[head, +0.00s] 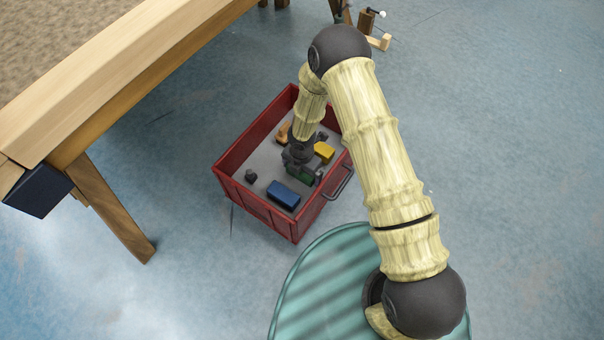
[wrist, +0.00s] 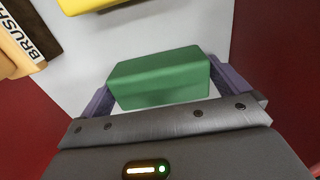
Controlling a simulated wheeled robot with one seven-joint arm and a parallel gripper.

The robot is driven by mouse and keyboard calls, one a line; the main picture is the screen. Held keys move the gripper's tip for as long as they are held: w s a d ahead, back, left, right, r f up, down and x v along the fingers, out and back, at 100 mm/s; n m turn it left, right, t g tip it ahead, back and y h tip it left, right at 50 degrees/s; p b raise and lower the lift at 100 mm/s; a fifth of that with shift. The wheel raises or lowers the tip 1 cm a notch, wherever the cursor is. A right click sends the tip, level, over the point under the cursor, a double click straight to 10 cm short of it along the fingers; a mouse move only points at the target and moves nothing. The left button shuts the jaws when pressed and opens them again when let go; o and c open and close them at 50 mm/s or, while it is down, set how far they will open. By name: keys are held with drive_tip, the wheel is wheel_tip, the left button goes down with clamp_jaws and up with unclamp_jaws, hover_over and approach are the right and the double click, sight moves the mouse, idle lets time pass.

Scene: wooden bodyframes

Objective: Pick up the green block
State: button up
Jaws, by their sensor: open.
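The green block (wrist: 160,78) lies on the grey floor of a red crate (head: 264,221). In the wrist view it sits between the two open fingers of my gripper (wrist: 165,85), one finger at each end of it. In the head view the green block (head: 301,172) is partly hidden by my gripper (head: 303,168), which reaches down inside the crate. I cannot tell whether the fingers touch the block.
In the crate are a blue block (head: 283,194), a yellow block (head: 324,152), an orange item (head: 283,133) and a small dark piece (head: 251,176). A wooden table (head: 110,75) stands left of the crate.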

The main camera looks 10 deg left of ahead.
drive_tip(key=shift+c, duration=0.2)
idle(0.3)
drive_tip(key=shift+r, duration=0.1)
drive_tip(key=c, duration=0.7)
wheel_tip(320, 180, up, 10)
drive_tip(key=p, duration=0.6)
